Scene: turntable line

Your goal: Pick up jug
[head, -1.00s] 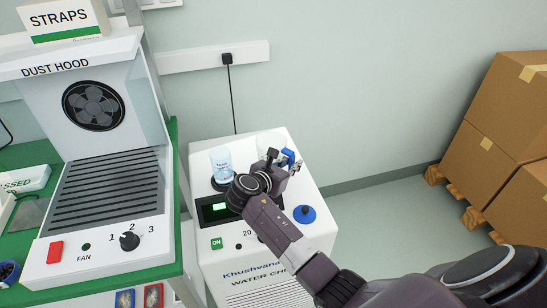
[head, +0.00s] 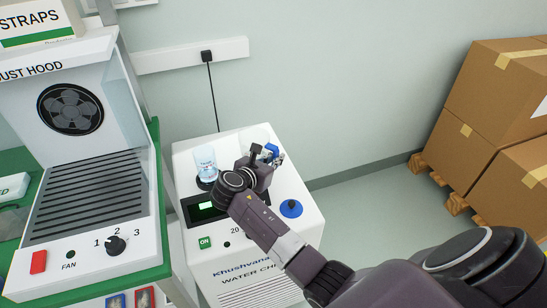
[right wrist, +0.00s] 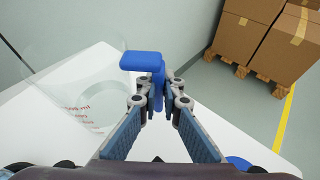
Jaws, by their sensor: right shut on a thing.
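The jug (head: 253,138) is a clear vessel with a blue handle, standing at the back of the white water chiller's top, partly hidden behind my right gripper. Its blue handle (right wrist: 157,72) is upright in the right wrist view, and its clear body (right wrist: 85,105) with red print is at the left. My right gripper (head: 268,156) is shut on the handle; in the right wrist view the fingertips (right wrist: 160,102) are on both sides of it. I cannot tell whether the jug is clear of the surface. My left gripper is not in view.
A clear cup (head: 206,165) with blue print stands on a dark round pad left of my gripper. A blue knob (head: 291,208) is on the chiller (head: 300,230). The dust hood (head: 85,180) stands at left; cardboard boxes (head: 490,95) on pallets stand at right.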

